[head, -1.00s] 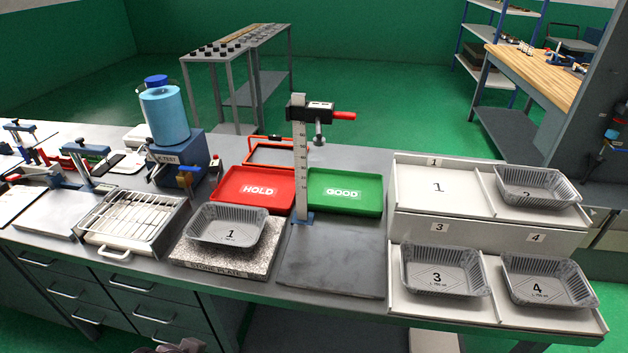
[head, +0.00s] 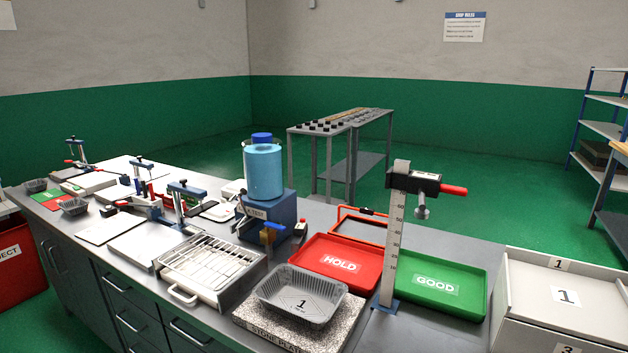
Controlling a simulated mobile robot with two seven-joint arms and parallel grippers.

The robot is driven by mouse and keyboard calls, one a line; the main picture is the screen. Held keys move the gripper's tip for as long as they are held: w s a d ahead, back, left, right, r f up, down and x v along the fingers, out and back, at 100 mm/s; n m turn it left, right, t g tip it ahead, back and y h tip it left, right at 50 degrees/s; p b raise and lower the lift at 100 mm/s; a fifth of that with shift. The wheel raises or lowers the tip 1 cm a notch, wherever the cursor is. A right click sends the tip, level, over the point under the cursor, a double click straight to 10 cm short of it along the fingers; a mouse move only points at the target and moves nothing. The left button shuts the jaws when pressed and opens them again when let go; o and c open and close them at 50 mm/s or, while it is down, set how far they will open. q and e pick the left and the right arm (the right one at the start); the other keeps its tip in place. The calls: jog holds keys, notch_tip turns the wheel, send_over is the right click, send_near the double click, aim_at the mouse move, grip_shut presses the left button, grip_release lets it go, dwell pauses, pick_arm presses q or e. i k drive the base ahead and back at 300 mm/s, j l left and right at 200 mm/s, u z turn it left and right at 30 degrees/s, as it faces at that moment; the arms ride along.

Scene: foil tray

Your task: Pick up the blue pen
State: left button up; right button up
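I cannot make out a blue pen anywhere in the head view. Blue parts that show belong to other things, such as the blue clamps (head: 187,190) and the blue container (head: 263,172) on its dark blue stand. Small items at the far left of the bench are too small to tell apart. Neither of my grippers shows in this view.
A foil tray marked 1 (head: 301,296) rests on a speckled stone plate (head: 262,325). Behind it are the red HOLD tray (head: 341,284), the green GOOD tray (head: 470,302) and an upright gauge (head: 396,235). A wire rack (head: 210,262) stands to the left.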

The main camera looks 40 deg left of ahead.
aim_at(136, 182)
jog(key=u, duration=0.7)
jog(key=j+u, duration=0.15)
jog(key=u, duration=0.2)
jog(key=j+u, duration=0.1)
jog(key=u, duration=0.25)
jog(key=i+j+u, duration=0.1)
jog(key=u, duration=0.2)
jog(key=i+j, duration=1.1)
